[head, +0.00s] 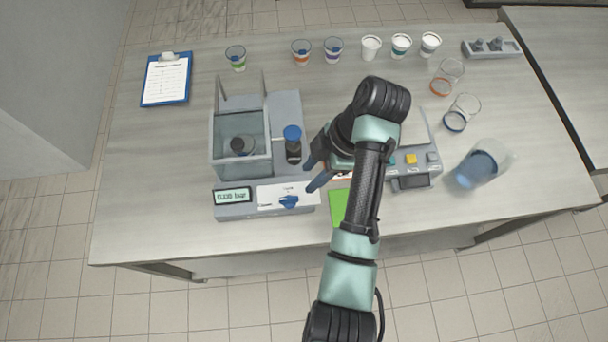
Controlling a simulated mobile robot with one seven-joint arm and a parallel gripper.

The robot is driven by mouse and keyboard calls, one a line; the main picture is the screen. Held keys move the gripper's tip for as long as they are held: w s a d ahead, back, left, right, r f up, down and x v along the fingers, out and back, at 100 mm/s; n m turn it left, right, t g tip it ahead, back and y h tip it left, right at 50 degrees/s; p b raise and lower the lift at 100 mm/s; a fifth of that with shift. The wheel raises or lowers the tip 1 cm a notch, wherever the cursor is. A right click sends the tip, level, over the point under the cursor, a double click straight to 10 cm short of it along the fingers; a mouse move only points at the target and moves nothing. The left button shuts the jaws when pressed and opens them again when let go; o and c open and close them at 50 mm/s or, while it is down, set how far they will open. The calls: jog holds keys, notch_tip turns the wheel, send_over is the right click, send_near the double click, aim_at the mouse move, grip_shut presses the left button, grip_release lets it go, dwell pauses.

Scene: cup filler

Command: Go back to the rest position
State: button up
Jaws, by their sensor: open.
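My gripper (313,174) is over the table, just right of the scale-like machine (262,204) with the glass enclosure. Its two dark fingers are apart and point left, with nothing seen between them. My arm comes up from the bottom edge, bends at the elbow over the table, and hides part of the device on the right. A blue-capped dark bottle (293,144) stands on the machine close to the fingertips, apart from them as far as I can tell. A dark round piece (242,145) sits inside the enclosure.
A second device with buttons (411,160) is right of my arm. Several cups (333,48) line the back. A clipboard (167,79) lies back left. The front left table (150,220) is clear.

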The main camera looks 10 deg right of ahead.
jog(key=shift+d+r, duration=0.2)
jog(key=shift+r, duration=0.2)
dwell(0.3)
